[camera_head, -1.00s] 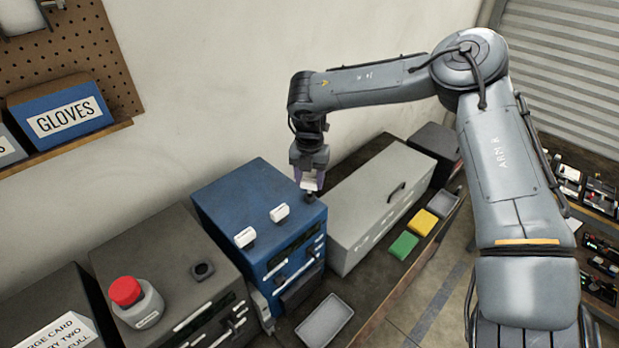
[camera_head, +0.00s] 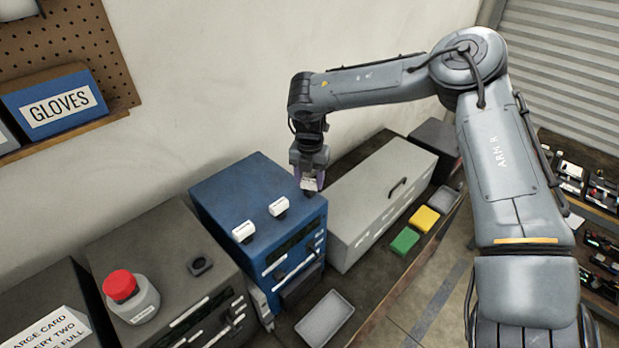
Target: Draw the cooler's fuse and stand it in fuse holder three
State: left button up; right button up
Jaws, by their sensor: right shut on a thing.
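The blue cabinet (camera_head: 235,205) stands on the bench against the wall. Two white fuses (camera_head: 243,232) (camera_head: 278,207) stand in a row on its top. My right gripper (camera_head: 311,184) points down over the cabinet's back right top corner, in line with that row. It is shut on a small white piece, likely a fuse, between its purple fingers. A dark holder-like block (camera_head: 309,194) shows just below the fingers. I cannot tell whether the held piece touches it. No holder numbers are readable. My left gripper is not in view.
A long light-grey case (camera_head: 365,205) stands right of the blue cabinet. A grey tray (camera_head: 325,319), green block (camera_head: 404,241) and yellow block (camera_head: 424,218) lie along the bench front.

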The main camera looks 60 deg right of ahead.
aim_at(310, 181)
jog(key=shift+f, duration=0.25)
jog(key=o, duration=1.5)
jog(key=shift+w+r, duration=0.1)
jog(key=shift+r, duration=0.4)
notch_tip(310, 181, up, 10)
jog(key=shift+f+b, duration=0.1)
jog(key=shift+b, duration=0.6)
